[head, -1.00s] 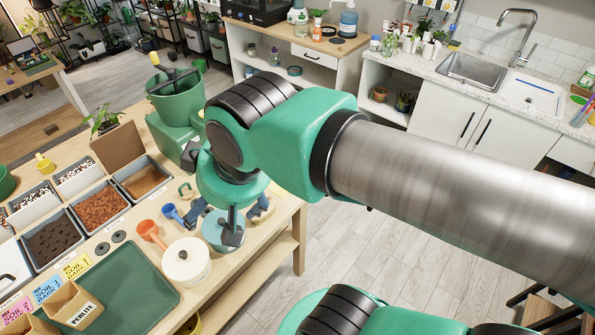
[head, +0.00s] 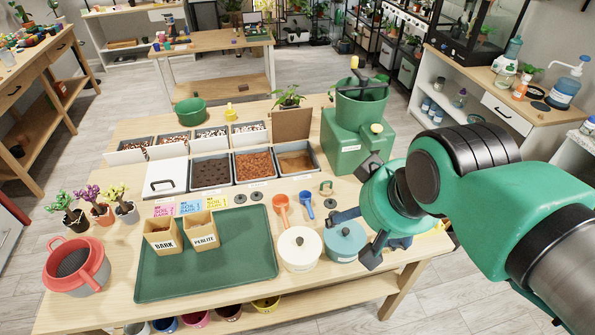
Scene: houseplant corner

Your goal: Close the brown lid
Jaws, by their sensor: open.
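The brown lid (head: 292,124) is a flat panel standing upright at the back edge of the rightmost grey bin (head: 318,160), so it is open. Light brown material (head: 297,161) shows inside that bin. My gripper (head: 371,211) is at the right side of the workbench, to the right of the bin and nearer the front. Its dark fingers are spread apart with nothing seen between them. It is apart from the lid.
A green machine (head: 345,143) with a hopper stands right of the lid, and a potted plant (head: 288,97) behind it. A white lid (head: 166,178) covers the left bin. Cream (head: 300,255) and teal (head: 344,243) lidded pots stand in front. A green tray (head: 240,262) lies front left.

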